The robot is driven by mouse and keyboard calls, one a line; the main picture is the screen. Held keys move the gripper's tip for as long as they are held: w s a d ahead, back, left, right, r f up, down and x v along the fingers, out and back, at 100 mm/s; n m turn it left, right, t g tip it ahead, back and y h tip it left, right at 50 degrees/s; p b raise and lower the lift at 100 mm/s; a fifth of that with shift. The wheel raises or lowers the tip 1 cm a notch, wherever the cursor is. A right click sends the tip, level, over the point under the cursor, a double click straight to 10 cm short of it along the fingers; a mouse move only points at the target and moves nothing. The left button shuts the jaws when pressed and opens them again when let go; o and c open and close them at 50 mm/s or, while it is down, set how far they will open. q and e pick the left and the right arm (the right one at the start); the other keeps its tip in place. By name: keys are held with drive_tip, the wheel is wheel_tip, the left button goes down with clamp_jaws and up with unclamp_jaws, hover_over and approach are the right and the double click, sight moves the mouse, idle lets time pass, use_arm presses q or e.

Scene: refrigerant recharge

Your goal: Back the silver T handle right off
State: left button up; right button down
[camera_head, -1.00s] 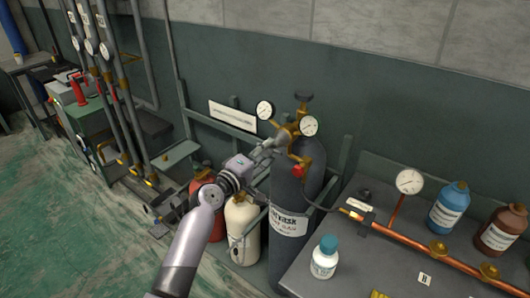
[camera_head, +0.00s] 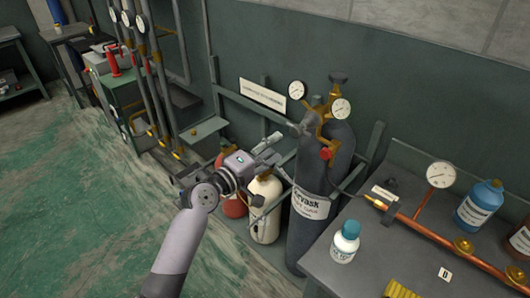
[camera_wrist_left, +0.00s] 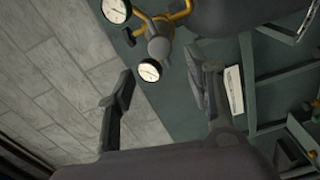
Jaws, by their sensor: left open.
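The dark grey gas cylinder (camera_head: 322,165) stands against the wall, with a brass regulator and two white dial gauges (camera_head: 341,109) at its top. A grey-silver part (camera_head: 308,123), apparently the T handle, sticks out from the regulator's left side; its crossbar is not clear. In the left wrist view a rounded grey part (camera_wrist_left: 160,48) shows between the gauges, seen nearly end-on. My left gripper (camera_head: 277,153) is open and empty, left of and below the regulator, apart from it. Its spread fingers (camera_wrist_left: 163,88) also show in the wrist view. My right gripper is out of view.
A cream cylinder (camera_head: 265,208) and a red one (camera_head: 233,200) stand below my left gripper. A grey bench (camera_head: 318,262) at right holds a teal-capped bottle (camera_head: 345,243), a copper pipe (camera_head: 432,236) and a blue bottle (camera_head: 478,205). A green rail (camera_head: 232,100) runs behind.

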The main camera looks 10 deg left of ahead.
use_arm(q)
drive_tip(key=shift+v, duration=1.2)
